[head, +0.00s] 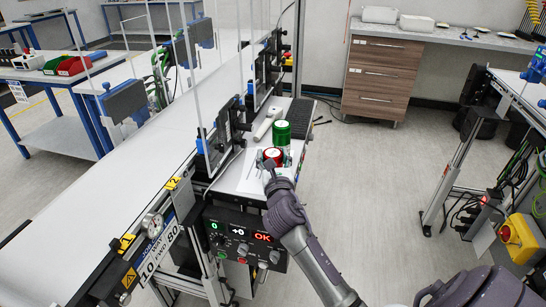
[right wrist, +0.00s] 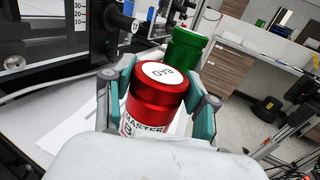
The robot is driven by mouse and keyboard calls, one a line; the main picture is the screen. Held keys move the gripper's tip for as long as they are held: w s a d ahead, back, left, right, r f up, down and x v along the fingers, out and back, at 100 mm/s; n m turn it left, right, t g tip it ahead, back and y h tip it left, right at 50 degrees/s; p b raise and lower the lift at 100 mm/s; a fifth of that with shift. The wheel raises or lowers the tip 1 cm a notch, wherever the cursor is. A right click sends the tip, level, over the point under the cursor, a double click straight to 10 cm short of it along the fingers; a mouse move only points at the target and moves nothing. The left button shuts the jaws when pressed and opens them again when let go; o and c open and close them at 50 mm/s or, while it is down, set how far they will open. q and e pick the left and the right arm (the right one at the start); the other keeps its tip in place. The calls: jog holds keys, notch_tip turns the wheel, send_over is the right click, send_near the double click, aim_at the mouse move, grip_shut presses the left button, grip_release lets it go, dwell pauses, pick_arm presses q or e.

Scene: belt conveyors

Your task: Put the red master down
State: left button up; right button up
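The red master (head: 272,156) is a red cylinder with a white round label on top, in the head view at the front of the narrow side bench (head: 228,186). In the right wrist view the red master (right wrist: 157,98) stands upright between the teal finger pads of my right gripper (right wrist: 162,105). My right gripper (head: 272,170) reaches in from the lower right. The underside of the master is hidden, so I cannot tell whether it touches the bench. My left gripper is not in view.
A green cylinder (head: 281,133) stands just behind the red master. A pale handheld device (head: 265,122) lies beyond it. Black framed screens (head: 220,140) and the conveyor (head: 110,185) border the bench on the left. A control panel (head: 243,238) is below its front edge.

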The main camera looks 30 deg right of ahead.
jog(key=o, duration=0.4)
jog(key=shift+r, duration=0.15)
jog(key=b+v, duration=0.1)
jog(key=v, duration=1.1)
